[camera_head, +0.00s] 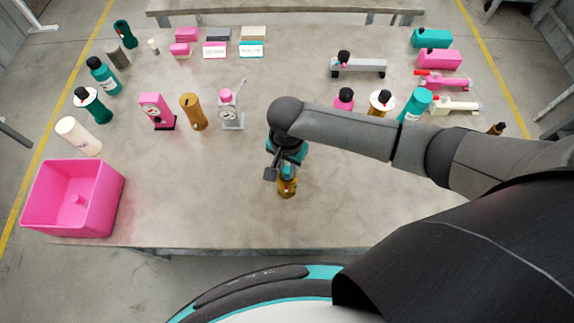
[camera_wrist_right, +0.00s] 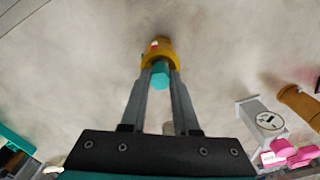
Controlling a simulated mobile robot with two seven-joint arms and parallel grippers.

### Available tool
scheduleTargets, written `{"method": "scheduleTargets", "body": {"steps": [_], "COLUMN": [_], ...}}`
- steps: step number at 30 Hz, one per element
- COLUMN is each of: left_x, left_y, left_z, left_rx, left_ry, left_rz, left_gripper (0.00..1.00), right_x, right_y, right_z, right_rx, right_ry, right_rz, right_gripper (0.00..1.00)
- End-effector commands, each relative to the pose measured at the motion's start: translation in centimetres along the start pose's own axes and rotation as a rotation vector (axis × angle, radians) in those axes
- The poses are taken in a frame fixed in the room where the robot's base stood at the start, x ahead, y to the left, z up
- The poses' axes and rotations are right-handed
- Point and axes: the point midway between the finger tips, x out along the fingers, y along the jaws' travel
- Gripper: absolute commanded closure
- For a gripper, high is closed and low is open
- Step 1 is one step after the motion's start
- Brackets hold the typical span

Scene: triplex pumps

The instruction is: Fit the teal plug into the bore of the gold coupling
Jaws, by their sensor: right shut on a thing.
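The gold coupling (camera_head: 287,188) stands on the table near the middle front, directly below my right gripper (camera_head: 285,173). In the right wrist view the gold coupling (camera_wrist_right: 158,48) shows just beyond the fingertips. My right gripper (camera_wrist_right: 160,74) is shut on the teal plug (camera_wrist_right: 160,77), which sits between its fingers against the near side of the coupling. The plug's far end is hidden, and I cannot tell whether it is inside the bore. My left gripper is not in view.
A pink bin (camera_head: 72,198) stands at the table's left front. Gauges, bottles and a brown cylinder (camera_head: 193,112) stand to the left. A grey valve (camera_head: 357,66), boxes and more bottles are at the right back. The table around the coupling is clear.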

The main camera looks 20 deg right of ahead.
Motion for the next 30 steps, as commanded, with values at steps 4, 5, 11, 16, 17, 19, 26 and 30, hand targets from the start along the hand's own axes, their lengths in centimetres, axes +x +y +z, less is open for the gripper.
{"method": "scheduleTargets", "body": {"steps": [4,5,11,16,17,19,26,30], "left_x": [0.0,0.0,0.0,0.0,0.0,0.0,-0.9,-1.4], "left_y": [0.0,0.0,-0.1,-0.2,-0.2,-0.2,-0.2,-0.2], "left_z": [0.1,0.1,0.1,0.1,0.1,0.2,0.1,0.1], "left_rx": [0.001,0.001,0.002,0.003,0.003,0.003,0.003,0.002], "left_ry": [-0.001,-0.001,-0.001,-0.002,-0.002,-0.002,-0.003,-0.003], "left_rz": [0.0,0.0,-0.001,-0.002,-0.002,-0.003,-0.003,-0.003], "left_gripper": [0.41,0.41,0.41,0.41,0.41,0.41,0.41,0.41], "right_x": [0.1,0.1,0.1,0.1,0.0,-0.3,-4.1,-7.3], "right_y": [0.0,0.0,0.0,0.0,0.0,0.0,-0.1,-0.1], "right_z": [0.0,0.0,0.0,0.0,0.0,0.0,0.0,0.0], "right_rx": [0.0,0.0,0.0,0.0,0.0,-0.001,0.0,-0.001], "right_ry": [-0.001,-0.001,-0.001,0.0,0.0,0.001,-0.001,0.0], "right_rz": [0.0,0.0,0.0,0.0,0.0,0.0,-0.004,-0.004], "right_gripper": [0.6,0.56,0.41,0.41,0.41,0.41,0.41,0.41]}}
